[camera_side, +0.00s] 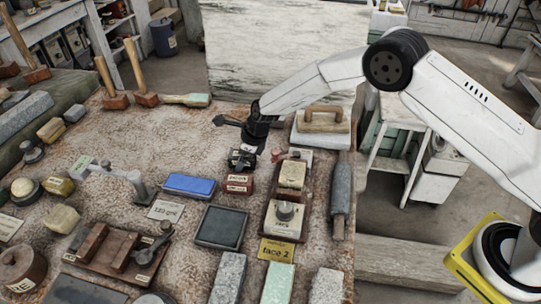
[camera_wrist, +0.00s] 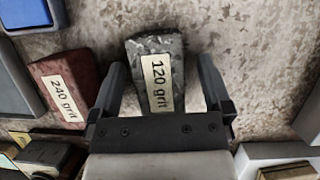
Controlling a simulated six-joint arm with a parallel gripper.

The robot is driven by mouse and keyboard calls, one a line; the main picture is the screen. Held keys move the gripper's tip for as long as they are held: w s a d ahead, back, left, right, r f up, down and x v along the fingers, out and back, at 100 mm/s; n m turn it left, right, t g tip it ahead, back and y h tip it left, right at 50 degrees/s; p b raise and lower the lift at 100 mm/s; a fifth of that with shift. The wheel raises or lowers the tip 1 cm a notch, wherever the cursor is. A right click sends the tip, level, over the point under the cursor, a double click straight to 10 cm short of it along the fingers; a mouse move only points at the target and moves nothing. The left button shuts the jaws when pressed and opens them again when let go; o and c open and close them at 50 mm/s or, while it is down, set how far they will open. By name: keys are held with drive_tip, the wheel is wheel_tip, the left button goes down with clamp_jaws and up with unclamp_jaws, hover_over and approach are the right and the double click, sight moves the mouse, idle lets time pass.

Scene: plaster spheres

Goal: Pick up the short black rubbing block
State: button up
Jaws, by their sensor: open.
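The short black rubbing block (camera_wrist: 172,46) has a pale "120 grit" label and lies on the worn stone-like tabletop in the wrist view. My gripper (camera_wrist: 160,62) is open, one finger on each side of the block in the picture, with a visible gap at both sides. The block's near end reaches toward the gripper's palm. In the side view the black block (camera_side: 241,160) sits just below my gripper (camera_side: 250,139), partly hidden by it. I cannot tell how far the fingertips are above the table.
A red "240 grit" block (camera_wrist: 60,88) lies left of the black block, with a blue-grey stone (camera_wrist: 33,14) beyond. In the side view a blue stone (camera_side: 189,185) and a wooden-handled float (camera_side: 322,121) are nearby. Bare table shows right of the block.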

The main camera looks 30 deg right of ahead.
clamp_jaws()
drive_tip(key=shift+r, duration=0.2)
idle(0.3)
drive_tip(key=shift+r, duration=0.6)
drive_tip(key=s+d+r, duration=0.3)
drive_tip(key=s+r, duration=0.8)
drive_tip(key=s, duration=0.2)
drive_tip(key=shift+s+d+r, duration=0.25)
drive_tip(key=shift+d, duration=0.1)
